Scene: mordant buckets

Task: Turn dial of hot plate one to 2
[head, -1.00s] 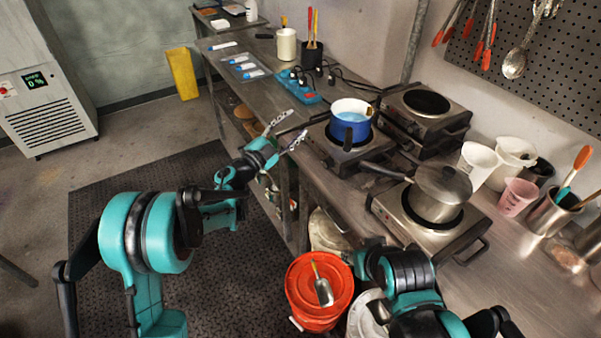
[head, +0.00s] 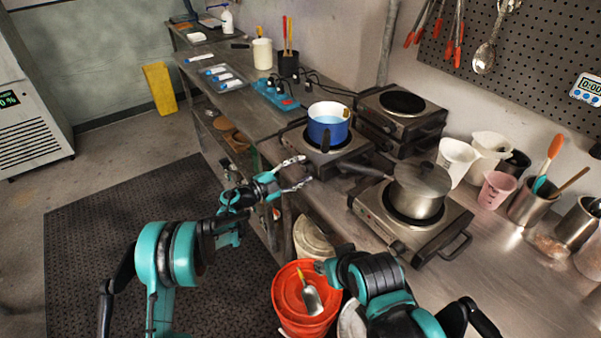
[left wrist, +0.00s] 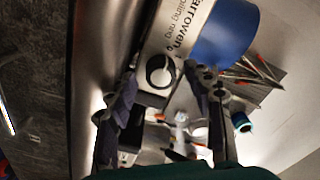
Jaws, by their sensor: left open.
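A hot plate (head: 354,149) with a blue pot (head: 328,126) on it stands at the bench's front edge. Its lettered front panel (left wrist: 185,27) and round black dial (left wrist: 160,71) with a white ring show in the left wrist view; I cannot read the dial's setting. My left gripper (head: 306,171) is open and empty in front of this hot plate. In the left wrist view its fingers (left wrist: 163,78) appear on either side of the dial, with no clear contact. A second hot plate (head: 437,238) bears a lidded steel pot (head: 419,188). My right gripper is not seen.
Stacked hot plates (head: 422,128) stand behind the blue pot. White beakers (head: 457,160) and a pink beaker (head: 496,189) stand at right. The floor mat (head: 95,235) is clear at left.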

